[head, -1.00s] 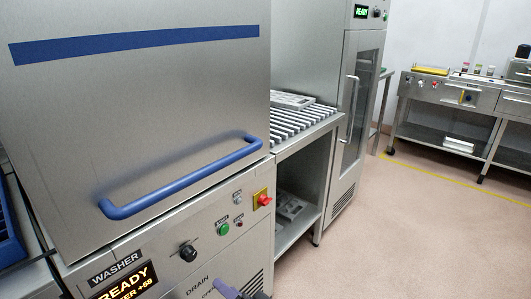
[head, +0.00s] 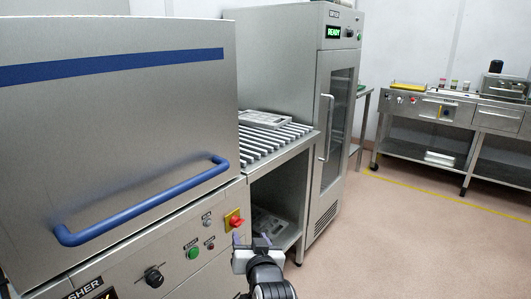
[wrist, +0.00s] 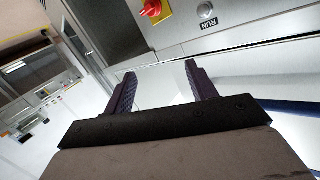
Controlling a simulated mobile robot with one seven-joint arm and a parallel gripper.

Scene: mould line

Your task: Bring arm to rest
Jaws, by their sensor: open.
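My gripper (head: 256,244) is low in the head view, in front of the washer's right edge and the opening under the roller table. In the wrist view my gripper (wrist: 160,85) shows two dark fingers standing apart with nothing between them. The washer's steel front, with its red switch (wrist: 150,7), lies beyond the fingertips there. I cannot tell the exact gap to it. The arm is partly hidden below the head view's bottom edge.
The washer (head: 120,130) with a blue handle (head: 140,205) fills the left. A roller table (head: 275,142) carries a grey mould. A tall cabinet (head: 320,110) reads READY. A steel bench (head: 440,110) stands at the back right. The floor (head: 400,240) at right is clear.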

